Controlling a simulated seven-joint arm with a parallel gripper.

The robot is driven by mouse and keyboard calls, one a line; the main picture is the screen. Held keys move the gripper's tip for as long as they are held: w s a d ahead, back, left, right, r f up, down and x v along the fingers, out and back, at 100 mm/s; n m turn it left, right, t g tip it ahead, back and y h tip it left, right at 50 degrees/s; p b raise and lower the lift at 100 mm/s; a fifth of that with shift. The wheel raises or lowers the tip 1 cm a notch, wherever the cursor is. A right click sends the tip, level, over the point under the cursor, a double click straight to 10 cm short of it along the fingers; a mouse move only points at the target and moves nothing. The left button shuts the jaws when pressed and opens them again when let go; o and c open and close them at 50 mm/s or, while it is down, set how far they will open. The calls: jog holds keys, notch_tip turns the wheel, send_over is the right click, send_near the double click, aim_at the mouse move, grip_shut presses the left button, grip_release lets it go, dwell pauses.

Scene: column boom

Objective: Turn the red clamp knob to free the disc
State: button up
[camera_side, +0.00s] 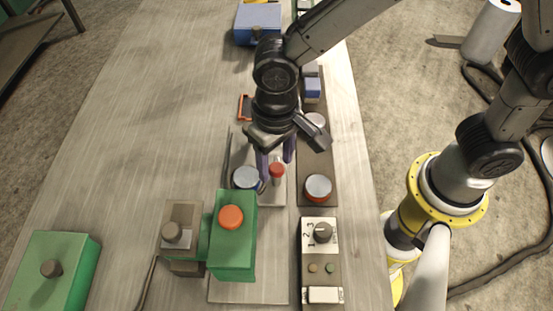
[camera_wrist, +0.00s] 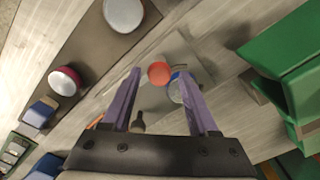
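The red clamp knob (camera_side: 277,170) stands upright on a pale plate (camera_side: 274,196); in the wrist view its round red top (camera_wrist: 159,73) shows between my fingertips. The disc (camera_side: 246,177), silver-topped with a blue rim, sits just left of the knob. In the wrist view the disc (camera_wrist: 176,90) is partly hidden by the right finger. My gripper (camera_side: 276,173) points down over the plate, its purple fingers apart on either side of the knob. In the wrist view my gripper (camera_wrist: 158,74) shows gaps beside the knob; I see no contact.
A green box with an orange button (camera_side: 231,217) stands close in front of the disc. A dark strip to the right carries a red-rimmed disc (camera_side: 318,186) and a blue block (camera_side: 312,88). A dial panel (camera_side: 321,233) is nearer. The table's left side is mostly clear.

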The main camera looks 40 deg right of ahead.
aim_at(277, 164)
jog(key=shift+o, duration=0.2)
jog(key=shift+f, duration=0.1)
notch_tip(277, 164, up, 14)
dwell(0.5)
jog(key=d+r+m+t+y, duration=0.15)
jog(key=d+r+m, duration=0.35)
jog(key=d, duration=0.9)
jog(key=s+d+f+n+t+h, duration=0.1)
jog(key=s+d+f+n+t, duration=0.3)
jog(key=s+d, duration=0.6)
jog(key=shift+d+n, duration=0.4)
jog(key=shift+n, duration=0.2)
